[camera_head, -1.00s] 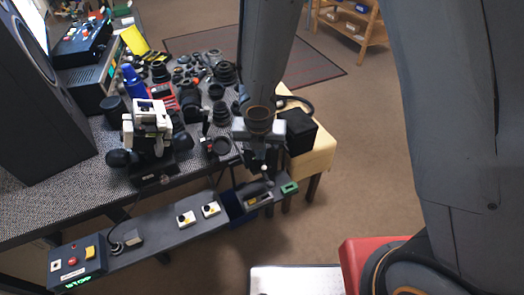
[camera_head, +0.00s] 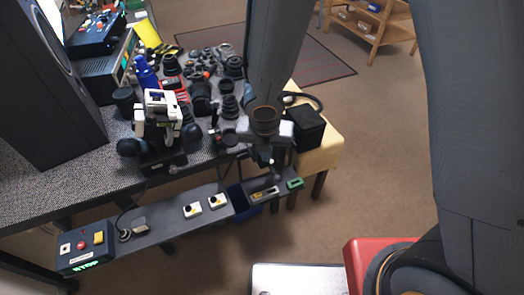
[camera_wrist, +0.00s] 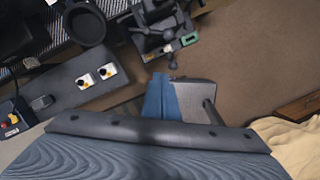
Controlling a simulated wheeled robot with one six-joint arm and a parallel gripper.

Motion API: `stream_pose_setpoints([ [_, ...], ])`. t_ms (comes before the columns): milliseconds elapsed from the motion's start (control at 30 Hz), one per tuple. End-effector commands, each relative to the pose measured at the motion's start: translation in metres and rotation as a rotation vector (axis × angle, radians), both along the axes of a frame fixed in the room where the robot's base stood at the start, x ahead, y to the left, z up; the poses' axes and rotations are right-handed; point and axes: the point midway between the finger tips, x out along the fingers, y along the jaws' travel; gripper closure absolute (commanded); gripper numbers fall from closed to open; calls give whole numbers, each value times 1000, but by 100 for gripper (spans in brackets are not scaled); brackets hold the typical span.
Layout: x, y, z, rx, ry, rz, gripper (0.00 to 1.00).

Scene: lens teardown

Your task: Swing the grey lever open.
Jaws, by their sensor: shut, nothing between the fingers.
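My gripper (camera_head: 268,160) hangs down over the right end of the long grey panel (camera_head: 160,226), beside the green-marked block (camera_head: 295,183). Its two fingers look closed together in the wrist view (camera_wrist: 177,82), with nothing between them. A slotted unit (camera_head: 265,193) sits at that end of the panel, just under my gripper. In the wrist view a dark unit with round knobs (camera_wrist: 172,64) stands beyond the fingertips, with the green block (camera_wrist: 189,39) to its right. I cannot clearly tell the grey lever from these dark parts, nor whether my fingers touch it.
Two white switch boxes (camera_head: 205,206) and a control box with a lit display (camera_head: 85,250) sit farther left on the panel. Lens parts crowd the table behind.

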Motion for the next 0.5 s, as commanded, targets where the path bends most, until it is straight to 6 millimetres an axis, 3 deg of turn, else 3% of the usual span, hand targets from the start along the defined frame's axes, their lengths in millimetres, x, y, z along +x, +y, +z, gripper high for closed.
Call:
stream_pose_setpoints([
  [33,-1,0,17,3,-4,-4,100],
  [100,-5,2,28,2,-4,2,100],
  [500,-19,3,84,3,-4,9,100],
])
